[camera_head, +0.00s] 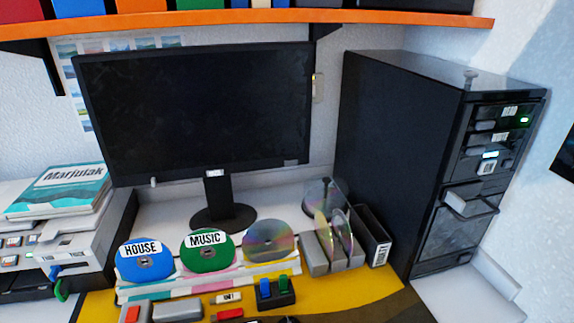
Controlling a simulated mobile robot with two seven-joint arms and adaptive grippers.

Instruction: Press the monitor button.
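The black monitor (195,110) stands upright on its dark stand (223,215) at the back of the desk, left of the middle. Its screen is dark. A small pale nub (153,182) shows at the lower left edge of the monitor; I cannot tell if it is the button. A small white label (214,173) sits at the middle of the lower edge, and a faint light mark (291,162) is near the lower right corner. Neither of my grippers is in view, so nothing of mine touches the monitor.
A black computer tower (400,150) stands right of the monitor. Blue, green and silver discs (208,250) stand in a rack before it, beside disc holders (318,255). A printer (55,250) with books is at left. An orange shelf (250,17) hangs above.

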